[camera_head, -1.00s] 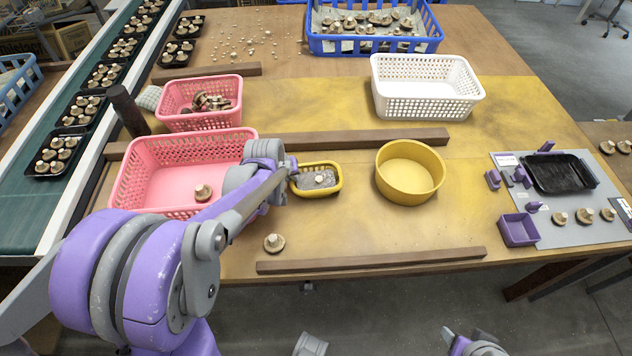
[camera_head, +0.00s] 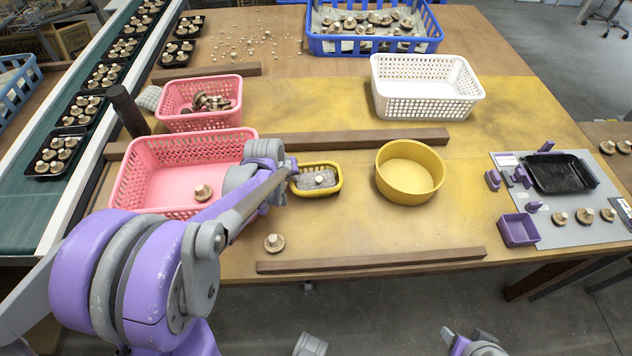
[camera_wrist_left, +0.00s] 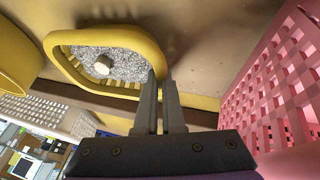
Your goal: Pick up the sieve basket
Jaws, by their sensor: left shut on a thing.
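The sieve basket (camera_head: 334,187) is a small yellow oval basket with a grey mesh bottom, and one pale mushroom lies in it. It sits on the table between the large pink basket and the yellow bowl. In the left wrist view the sieve basket (camera_wrist_left: 60,45) shows its slotted wall and thick rim. My left gripper (camera_head: 291,172) is at its left end. In the left wrist view the left gripper (camera_wrist_left: 163,85) has its fingers close together, shut on the basket's rim. I cannot tell whether the basket is clear of the table.
The large pink basket (camera_head: 125,180) stands close on the left, under my left arm. The yellow bowl (camera_head: 428,192) is to the right. A wooden strip (camera_head: 350,138) runs behind and another (camera_head: 370,261) in front. A loose mushroom (camera_head: 274,243) lies in front.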

